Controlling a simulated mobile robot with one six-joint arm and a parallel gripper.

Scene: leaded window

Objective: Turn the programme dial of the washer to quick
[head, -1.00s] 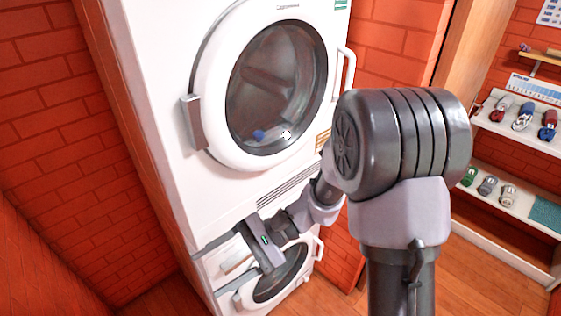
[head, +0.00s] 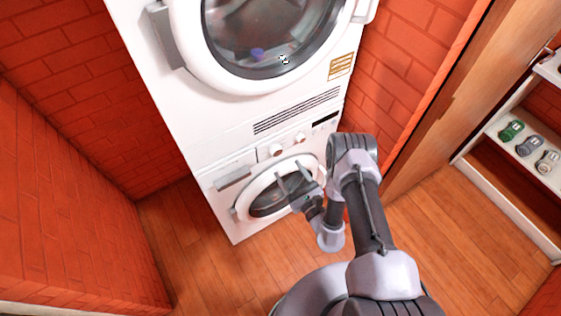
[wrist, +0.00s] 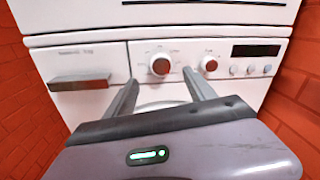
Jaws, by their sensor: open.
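The washer (head: 222,208) is the white lower machine of a stack. Its panel carries two round knobs. The larger left knob, which looks like the programme dial (head: 276,150), has small marks around it and also shows in the wrist view (wrist: 160,66). The marks and pointer are too small to read. The smaller right knob (wrist: 209,64) sits beside it. My gripper (head: 290,173) is open and empty in front of the washer, below the panel in the head view. In the wrist view its fingers (wrist: 160,78) point at the panel, apart from the larger knob.
A drawer with a grey handle (wrist: 79,83) is left of the knobs. A dark display (wrist: 256,51) and small buttons are right. The upper machine (head: 190,100) has a round glass door. Brick walls stand on both sides; shelves (head: 520,165) are at right.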

